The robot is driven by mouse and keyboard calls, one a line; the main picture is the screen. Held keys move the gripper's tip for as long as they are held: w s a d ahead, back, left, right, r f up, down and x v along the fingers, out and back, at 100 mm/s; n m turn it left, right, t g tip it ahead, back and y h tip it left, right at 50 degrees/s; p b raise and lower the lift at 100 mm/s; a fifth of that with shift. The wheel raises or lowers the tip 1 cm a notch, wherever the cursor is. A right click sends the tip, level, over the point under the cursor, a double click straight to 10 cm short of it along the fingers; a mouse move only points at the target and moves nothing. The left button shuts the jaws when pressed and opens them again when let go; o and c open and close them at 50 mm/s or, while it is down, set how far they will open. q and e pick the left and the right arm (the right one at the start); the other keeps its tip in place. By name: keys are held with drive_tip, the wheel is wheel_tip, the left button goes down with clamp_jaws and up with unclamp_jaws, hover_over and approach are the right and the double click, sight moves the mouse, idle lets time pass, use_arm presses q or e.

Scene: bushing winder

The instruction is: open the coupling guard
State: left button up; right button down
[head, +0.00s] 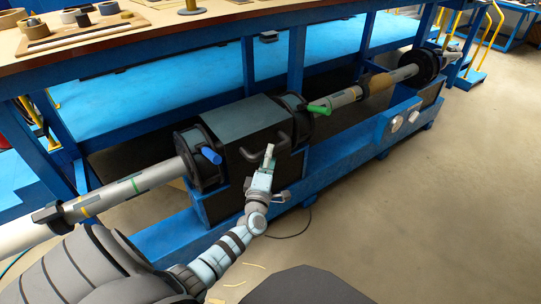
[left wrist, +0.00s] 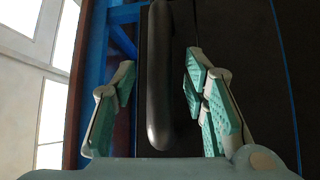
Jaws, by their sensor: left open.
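The coupling guard (head: 238,117) is a dark grey-green box cover in the middle of the winder, between two black round chucks. It looks closed. A black bar handle (head: 252,157) stands out from its front. My left gripper (head: 269,153) is at the handle in the head view. In the left wrist view the handle (left wrist: 159,75) runs upright between my open fingers (left wrist: 160,66), with a gap on both sides. The handle's far end is cut off by the top of that view. My right gripper is not in view.
A grey shaft (head: 130,187) runs out to the left. A workbench (head: 180,22) stands behind; the floor (head: 430,190) at right is clear.

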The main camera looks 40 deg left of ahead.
use_arm(q)
drive_tip(key=shift+b+x, duration=0.35)
drive_tip(key=shift+x, duration=0.9)
drive_tip(key=shift+w+a, duration=0.1)
drive_tip(key=shift+w, duration=0.15)
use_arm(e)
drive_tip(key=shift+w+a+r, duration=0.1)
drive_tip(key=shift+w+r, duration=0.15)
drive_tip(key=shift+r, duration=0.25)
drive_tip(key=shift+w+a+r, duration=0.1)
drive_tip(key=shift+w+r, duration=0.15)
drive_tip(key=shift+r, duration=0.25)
use_arm(q)
clamp_jaws()
